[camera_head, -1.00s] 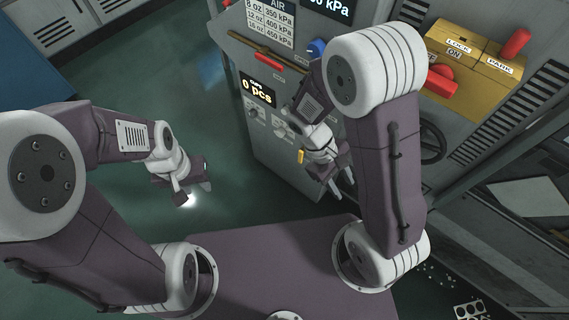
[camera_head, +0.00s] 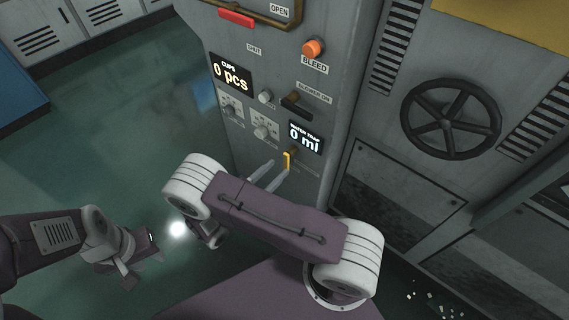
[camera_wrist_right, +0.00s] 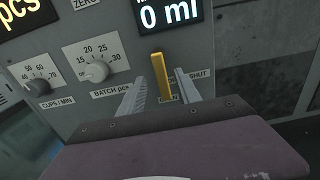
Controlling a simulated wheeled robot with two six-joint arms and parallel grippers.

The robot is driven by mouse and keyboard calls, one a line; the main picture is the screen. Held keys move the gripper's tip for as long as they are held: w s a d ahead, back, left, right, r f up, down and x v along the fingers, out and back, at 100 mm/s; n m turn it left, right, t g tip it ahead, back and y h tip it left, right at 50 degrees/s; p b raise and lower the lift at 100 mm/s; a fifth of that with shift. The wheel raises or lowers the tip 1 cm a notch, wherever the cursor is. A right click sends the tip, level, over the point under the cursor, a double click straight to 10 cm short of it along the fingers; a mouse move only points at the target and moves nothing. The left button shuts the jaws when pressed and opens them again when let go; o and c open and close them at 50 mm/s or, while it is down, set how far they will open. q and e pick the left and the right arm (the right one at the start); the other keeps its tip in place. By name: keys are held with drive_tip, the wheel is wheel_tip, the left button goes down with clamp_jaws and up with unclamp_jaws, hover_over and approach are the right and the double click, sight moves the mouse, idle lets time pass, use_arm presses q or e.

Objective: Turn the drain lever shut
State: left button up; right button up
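The yellow drain lever (camera_head: 287,160) sits on the grey machine panel below the WATER TRAP display, which reads 0 ml. In the right wrist view the lever (camera_wrist_right: 161,76) stands nearly upright, with a SHUT label to its right. My right gripper (camera_wrist_right: 160,86) is open, with one finger on each side of the lever and visible gaps between. In the head view the right gripper (camera_head: 277,169) is at the lever, partly hidden by my own arm. My left gripper (camera_head: 140,262) hangs over the floor at the lower left, away from the panel; its opening is unclear.
Left of the lever are the batch knob (camera_wrist_right: 95,71) and the cups-per-minute knob (camera_wrist_right: 38,86). Above are the blower switch (camera_head: 296,103) and an orange BLEED button (camera_head: 314,48). A black handwheel (camera_head: 450,118) is to the right. Open floor lies left of the machine.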

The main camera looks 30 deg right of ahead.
sight(285, 162)
drive_tip(key=b+x, duration=0.1)
drive_tip(key=x, duration=0.3)
drive_tip(key=shift+d+f+b, duration=0.2)
drive_tip(key=shift+d+b, duration=0.15)
drive_tip(key=shift+d, duration=0.05)
drive_tip(key=shift+w+d+r, duration=0.1)
drive_tip(key=shift+w+d, duration=0.15)
drive_tip(key=shift+d, duration=0.1)
clamp_jaws()
idle(0.7)
